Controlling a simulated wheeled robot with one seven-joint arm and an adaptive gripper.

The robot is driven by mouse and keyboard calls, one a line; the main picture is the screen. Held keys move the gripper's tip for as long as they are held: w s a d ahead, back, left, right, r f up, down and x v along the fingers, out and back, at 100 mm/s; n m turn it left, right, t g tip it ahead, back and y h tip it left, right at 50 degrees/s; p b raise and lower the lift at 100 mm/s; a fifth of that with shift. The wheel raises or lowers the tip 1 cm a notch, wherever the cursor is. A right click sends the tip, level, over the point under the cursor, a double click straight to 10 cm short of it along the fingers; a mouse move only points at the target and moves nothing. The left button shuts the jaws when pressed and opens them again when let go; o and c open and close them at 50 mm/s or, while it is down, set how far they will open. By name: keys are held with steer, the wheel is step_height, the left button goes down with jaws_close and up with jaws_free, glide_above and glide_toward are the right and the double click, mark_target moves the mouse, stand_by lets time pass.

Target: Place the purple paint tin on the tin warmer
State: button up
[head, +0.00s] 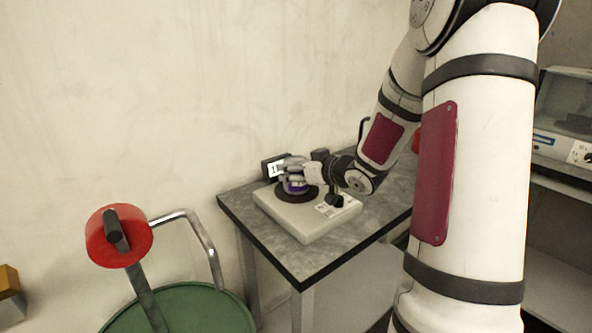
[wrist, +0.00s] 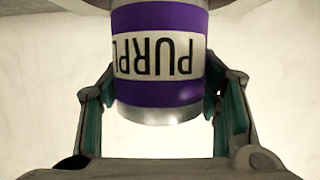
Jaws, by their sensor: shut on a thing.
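The purple paint tin (wrist: 150,95) has a white label reading "PURPL", upside down in the wrist view, and a metal rim. My gripper (wrist: 163,105) is shut on it, a finger at each side. The tin warmer (head: 308,221) is a pale flat box with a dark round plate (head: 297,197) on the grey table. The tin is at the plate; I cannot tell whether it touches it.
A small dark block with a white label (head: 275,169) stands behind the warmer on the table (head: 300,262). A green round drum (head: 185,310) with a red disc (head: 118,236) on a post is at the front left. A shelf with a machine (head: 565,135) is at the right.

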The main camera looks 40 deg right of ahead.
steer(key=shift+f, duration=0.15)
steer(key=o, duration=1.5)
